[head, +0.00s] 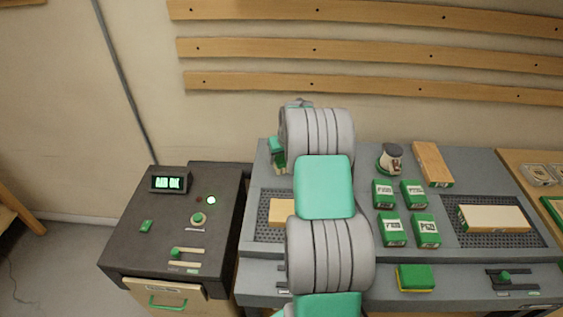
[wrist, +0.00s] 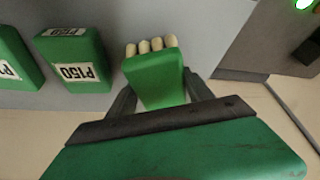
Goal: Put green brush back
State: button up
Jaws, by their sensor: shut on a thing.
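The green brush (wrist: 155,78) shows in the wrist view with its pale bristles pointing toward the top of the picture. My gripper (wrist: 160,88) is shut on it, with one dark finger on each side of its green body. In the head view my own arm covers most of the gripper's area. I cannot tell the brush apart there.
Two green blocks labelled P150 (wrist: 78,62) are left of the brush in the wrist view. In the head view, several green blocks (head: 383,193), a mug-like item (head: 390,158) and a wooden board (head: 432,163) stand on the grey bench (head: 345,272). A dark control cabinet (head: 150,235) stands left.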

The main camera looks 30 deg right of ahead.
jog(key=shift+f, duration=0.5)
jog(key=o, duration=1.4)
jog(key=shift+o, duration=0.2)
